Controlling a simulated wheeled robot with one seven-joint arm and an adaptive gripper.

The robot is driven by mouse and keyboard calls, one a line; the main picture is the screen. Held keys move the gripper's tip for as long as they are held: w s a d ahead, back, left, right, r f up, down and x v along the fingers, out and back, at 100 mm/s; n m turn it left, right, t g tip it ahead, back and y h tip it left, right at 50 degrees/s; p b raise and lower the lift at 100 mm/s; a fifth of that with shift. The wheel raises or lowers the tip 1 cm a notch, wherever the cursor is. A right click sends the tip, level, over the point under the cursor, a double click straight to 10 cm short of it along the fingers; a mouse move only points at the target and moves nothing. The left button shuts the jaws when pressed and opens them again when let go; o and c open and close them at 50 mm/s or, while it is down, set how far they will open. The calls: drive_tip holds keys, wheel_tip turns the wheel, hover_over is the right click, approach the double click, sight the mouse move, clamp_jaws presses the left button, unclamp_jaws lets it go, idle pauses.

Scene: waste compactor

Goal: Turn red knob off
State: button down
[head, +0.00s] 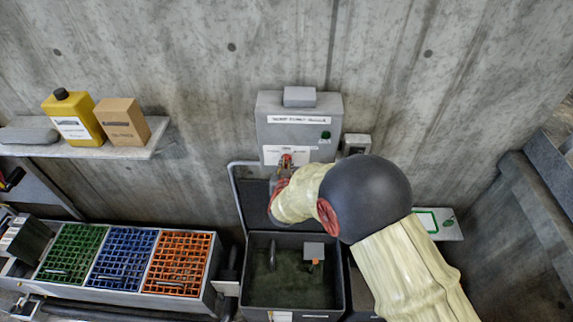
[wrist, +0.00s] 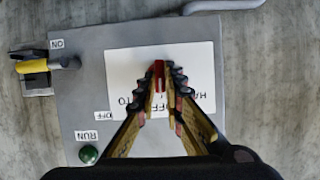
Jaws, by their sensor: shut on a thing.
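The red knob (wrist: 158,72) sits on a white label plate (wrist: 117,66) on the front of a grey control box (head: 273,130). In the wrist view the plate appears upside down, with letters of "OFF" and parts of other words beside the fingers. My gripper (wrist: 160,88) is shut on the red knob, one finger on each side of it. In that view the knob's visible red bar runs roughly up and down the picture. The fingers hide part of it. In the head view the knob (head: 287,157) shows small at my gripper (head: 284,170).
A green RUN button (wrist: 89,154) and a yellow lever switch (wrist: 36,66) are close by. An open bin (head: 250,296) with its lid raised stands below the box. A shelf (head: 150,147) with a yellow bottle (head: 72,117) and carton (head: 122,122) is left; coloured grates (head: 124,255) lie below it.

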idle(0.3)
drive_tip(key=c, duration=1.9)
unclamp_jaws()
drive_tip(key=v, duration=1.2)
drive_tip(key=shift+a, duration=0.1)
